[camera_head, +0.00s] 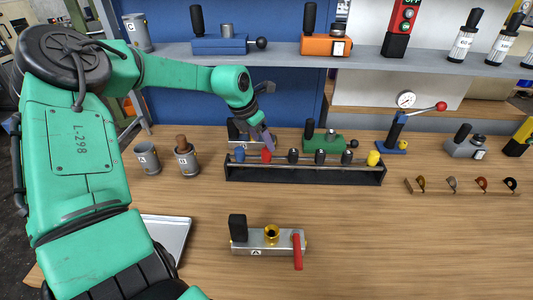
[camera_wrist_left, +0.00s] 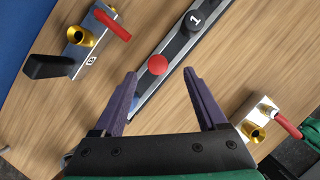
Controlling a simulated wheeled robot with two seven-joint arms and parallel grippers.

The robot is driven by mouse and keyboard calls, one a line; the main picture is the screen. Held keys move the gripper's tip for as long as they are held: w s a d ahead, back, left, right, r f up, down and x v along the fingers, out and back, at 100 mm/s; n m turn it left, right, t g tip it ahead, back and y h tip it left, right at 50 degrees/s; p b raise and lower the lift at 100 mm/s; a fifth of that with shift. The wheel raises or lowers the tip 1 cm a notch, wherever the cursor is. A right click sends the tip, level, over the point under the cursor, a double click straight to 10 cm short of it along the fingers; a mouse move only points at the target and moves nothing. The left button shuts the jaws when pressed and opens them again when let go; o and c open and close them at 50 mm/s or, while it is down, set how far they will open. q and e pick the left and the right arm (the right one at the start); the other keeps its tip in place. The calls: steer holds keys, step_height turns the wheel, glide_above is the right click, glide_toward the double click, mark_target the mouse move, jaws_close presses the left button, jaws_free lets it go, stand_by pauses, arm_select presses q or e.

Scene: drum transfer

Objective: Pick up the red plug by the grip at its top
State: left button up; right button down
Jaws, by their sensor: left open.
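The red plug (camera_head: 266,156) stands in the long dark rack (camera_head: 300,177) on the bench, second from the left. In the left wrist view the round red top of the plug (camera_wrist_left: 157,65) shows ahead of and between the two fingertips, apart from both. My left gripper (camera_head: 268,141) is over the left end of the rack, just above the red plug, fingers pointing down. It also shows in the left wrist view (camera_wrist_left: 160,76), with its purple fingers spread and nothing between them. The plug's lower part is hidden from above. My right gripper is not in view.
A blue plug (camera_head: 240,155) and a dark plug (camera_head: 293,156) flank the red one closely. A yellow plug (camera_head: 373,158) is at the right end. A green valve block (camera_head: 325,142) stands behind the rack. A metal valve block (camera_head: 268,243) is in front, with bare bench between.

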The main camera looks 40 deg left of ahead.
mark_target(266, 150)
arm_select(q)
steer(key=p+x, duration=0.1)
steer(key=x, duration=0.5)
steer(key=shift+s+a, duration=0.15)
steer(key=shift+w+f, duration=0.25)
steer(key=shift+f, duration=0.15)
jaws_close()
